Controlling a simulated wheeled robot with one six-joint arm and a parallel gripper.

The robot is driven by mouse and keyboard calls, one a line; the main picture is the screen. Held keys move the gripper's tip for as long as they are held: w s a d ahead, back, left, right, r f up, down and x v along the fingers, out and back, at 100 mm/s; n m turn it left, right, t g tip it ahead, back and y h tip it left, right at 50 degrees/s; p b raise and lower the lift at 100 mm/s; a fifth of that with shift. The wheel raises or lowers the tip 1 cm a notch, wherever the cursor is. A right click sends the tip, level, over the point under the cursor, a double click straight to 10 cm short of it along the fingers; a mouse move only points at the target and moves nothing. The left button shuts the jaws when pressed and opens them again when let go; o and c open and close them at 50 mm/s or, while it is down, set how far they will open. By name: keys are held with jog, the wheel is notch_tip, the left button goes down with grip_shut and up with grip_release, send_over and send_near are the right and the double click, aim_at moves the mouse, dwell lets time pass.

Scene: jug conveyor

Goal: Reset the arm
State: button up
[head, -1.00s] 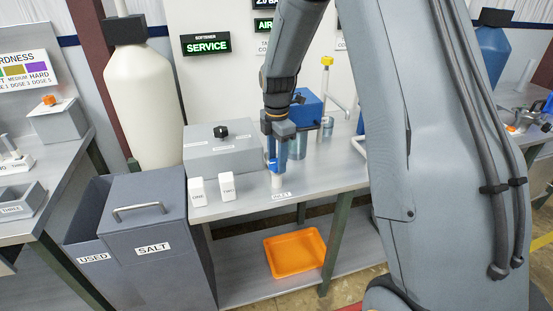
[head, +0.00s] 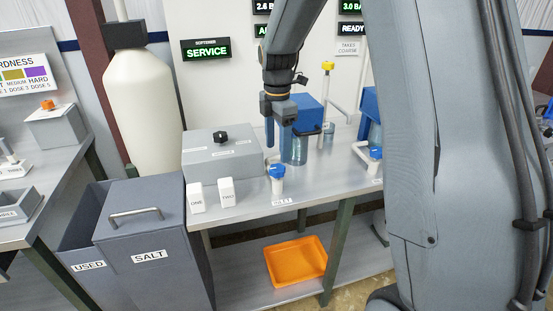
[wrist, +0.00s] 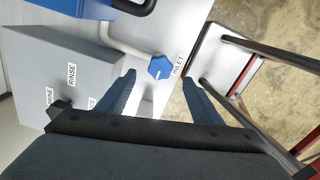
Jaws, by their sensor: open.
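My gripper (head: 283,135) hangs from my arm above the metal bench in the head view. In the wrist view my gripper (wrist: 158,95) shows two dark fingers spread wide with nothing between them. Below it stands the inlet tap, a white post with a blue knob (head: 277,171), by the INLET label at the bench's front edge. The blue knob also shows in the wrist view (wrist: 161,67), just beyond the fingertips and apart from them.
White blocks ONE (head: 196,198) and TWO (head: 227,192) sit at the bench's left front. A SALT bin (head: 146,235) stands left. An orange tray (head: 296,262) lies on the lower shelf.

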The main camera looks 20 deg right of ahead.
jog(key=shift+r, duration=0.6)
jog(key=shift+s, duration=0.1)
jog(key=shift+s+f+m, duration=0.1)
jog(key=shift+s+m, duration=0.2)
jog(key=shift+m, duration=0.1)
jog(key=s+f+m, duration=0.2)
jog(key=s+m, duration=0.7)
jog(key=s, duration=0.2)
jog(key=s+f+m+t, duration=0.1)
jog(key=s+f+m, duration=0.2)
jog(key=s+m, duration=0.7)
jog(key=shift+s+a+f+m, duration=0.15)
jog(key=shift+s+a+m, duration=0.15)
jog(key=shift+s+a, duration=0.15)
